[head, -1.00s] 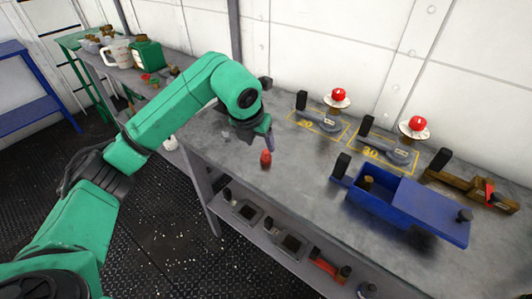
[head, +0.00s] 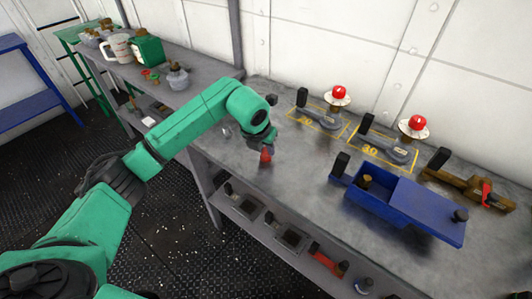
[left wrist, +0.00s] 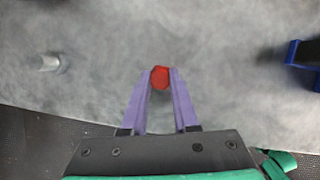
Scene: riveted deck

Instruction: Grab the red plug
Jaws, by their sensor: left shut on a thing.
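The red plug (head: 265,156) is on the grey workbench near its front edge. In the left wrist view the red plug (left wrist: 160,77) sits between the tips of two purple fingers. My left gripper (head: 268,145) reaches down from above and is shut on the plug; in the left wrist view the gripper (left wrist: 161,80) has a finger on each side of it. I cannot tell whether the plug still touches the bench. My right gripper is not in view.
A blue box (head: 400,205) with a sliding lid stands to the right. Two red-topped devices (head: 338,96) (head: 416,126) are at the back by the wall. A small metal cylinder (left wrist: 45,62) lies left of the plug. The bench around the plug is clear.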

